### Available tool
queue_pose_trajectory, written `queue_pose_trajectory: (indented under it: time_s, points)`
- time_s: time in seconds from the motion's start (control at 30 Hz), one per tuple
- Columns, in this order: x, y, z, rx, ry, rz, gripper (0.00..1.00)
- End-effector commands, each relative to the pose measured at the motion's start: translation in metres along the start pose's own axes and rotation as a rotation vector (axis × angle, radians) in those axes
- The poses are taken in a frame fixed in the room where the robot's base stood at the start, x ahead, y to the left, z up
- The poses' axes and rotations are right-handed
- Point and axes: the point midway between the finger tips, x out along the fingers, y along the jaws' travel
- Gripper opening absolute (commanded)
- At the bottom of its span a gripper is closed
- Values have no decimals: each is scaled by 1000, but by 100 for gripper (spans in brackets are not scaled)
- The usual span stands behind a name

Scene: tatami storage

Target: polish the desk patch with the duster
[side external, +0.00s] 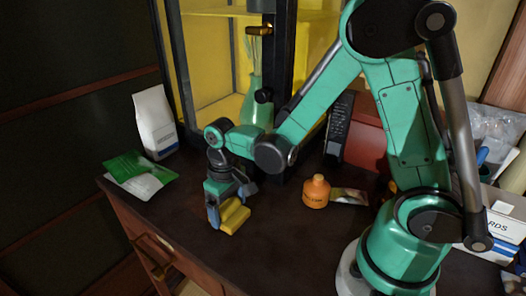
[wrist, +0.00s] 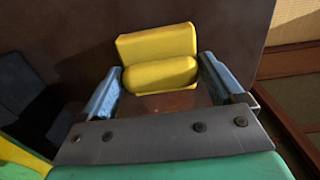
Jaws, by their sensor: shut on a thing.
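The yellow duster (side external: 234,216) is between the blue fingers of my gripper (side external: 222,205), low over the left part of the dark desk top (side external: 290,245). In the wrist view the duster (wrist: 158,58) shows a flat block and a rounded bar, and the fingers of my gripper (wrist: 162,80) are shut on its two sides. I cannot tell whether its underside touches the desk. No clearly marked patch stands out on the desk; a slightly redder brown area shows just below the duster in the wrist view.
An orange bottle (side external: 316,192) stands right of my gripper. A green packet (side external: 139,174) and a white bag (side external: 154,122) are at the left edge. A glass-front cabinet (side external: 215,60) with a green vase (side external: 255,100) is behind. The front of the desk is clear.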

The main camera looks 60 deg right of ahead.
Motion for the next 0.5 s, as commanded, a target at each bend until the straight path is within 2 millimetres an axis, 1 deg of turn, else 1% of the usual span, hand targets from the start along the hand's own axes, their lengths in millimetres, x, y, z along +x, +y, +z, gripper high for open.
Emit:
queue_pose_trajectory:
  time_s: [0.03, 0.1, 0.5]
  points:
    - [0, 0, 2, 0, 0, 0, 38]
    - [0, 0, -7, 0, 0, 0, 38]
    - [0, 0, -43, 0, 0, 0, 38]
